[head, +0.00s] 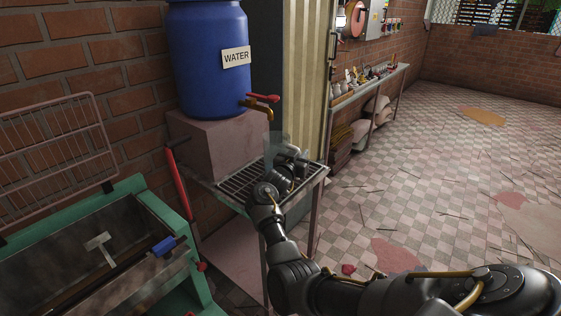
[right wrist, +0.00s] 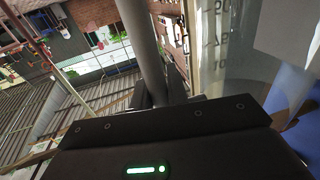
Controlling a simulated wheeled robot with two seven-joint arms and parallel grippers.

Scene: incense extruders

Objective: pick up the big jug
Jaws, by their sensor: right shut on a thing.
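The big jug is clear, with measuring marks. In the head view it is a faint pale shape (head: 279,147) under the brass tap with the red handle (head: 262,100), mostly hidden by my right gripper (head: 291,160). In the right wrist view the jug's clear wall and printed numbers (right wrist: 222,45) fill the upper right, close beside my fingers (right wrist: 165,95). My right gripper is shut on the jug, over the metal rack; I cannot tell whether the jug touches the rack. My left gripper is out of view.
A blue water barrel (head: 208,55) stands on a block (head: 212,140) behind the rack (head: 240,184). A green trough machine (head: 150,195) is at the left. A long shelf with small items (head: 370,82) stands at the back. The tiled floor (head: 430,170) at right is mostly open.

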